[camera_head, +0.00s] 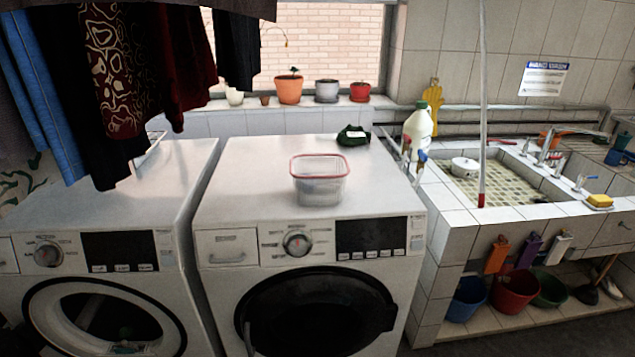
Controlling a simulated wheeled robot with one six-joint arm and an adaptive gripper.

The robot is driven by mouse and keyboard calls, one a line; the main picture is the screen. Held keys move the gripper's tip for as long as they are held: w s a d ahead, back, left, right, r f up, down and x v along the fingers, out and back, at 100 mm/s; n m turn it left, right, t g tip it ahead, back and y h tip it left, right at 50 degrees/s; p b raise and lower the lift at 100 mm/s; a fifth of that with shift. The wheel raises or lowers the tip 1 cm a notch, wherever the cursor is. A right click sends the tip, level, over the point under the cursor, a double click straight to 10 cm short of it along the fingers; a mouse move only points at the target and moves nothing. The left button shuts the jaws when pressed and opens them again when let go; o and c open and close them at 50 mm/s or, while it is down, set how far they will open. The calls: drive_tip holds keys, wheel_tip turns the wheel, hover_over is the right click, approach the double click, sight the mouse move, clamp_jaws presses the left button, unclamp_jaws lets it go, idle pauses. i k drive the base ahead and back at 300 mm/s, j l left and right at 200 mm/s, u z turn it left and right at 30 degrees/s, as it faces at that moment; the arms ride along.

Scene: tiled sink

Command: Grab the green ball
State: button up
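A dark green, lumpy rounded thing (353,135) with a pale patch lies at the back right of the right washing machine's top. It is the only green thing there, small in view, and I cannot tell for sure that it is a ball. A clear plastic container (319,187) with a red rim stands in front of it and to its left, apart from it. My gripper is not in view.
The right washing machine (245,190) has clear room on its top around the container. A white jug (418,128) and taps stand right of the green thing. Clothes (130,70) hang at upper left. Pots, including an orange one (289,91), line the sill. A tiled sink (500,216) is at right.

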sight(127, 332)
drive_tip(key=u, duration=1.25)
drive_tip(key=i+j+z, duration=0.2)
drive_tip(key=i+j, duration=0.25)
drive_tip(key=i, duration=0.3)
drive_tip(key=i+j+z, duration=0.25)
drive_tip(key=i+j, duration=0.35)
drive_tip(key=i+j+z, duration=0.2)
drive_tip(key=i+j, duration=0.5)
drive_tip(key=i+j+z, duration=0.25)
drive_tip(key=i+j, duration=0.35)
drive_tip(key=j, duration=0.2)
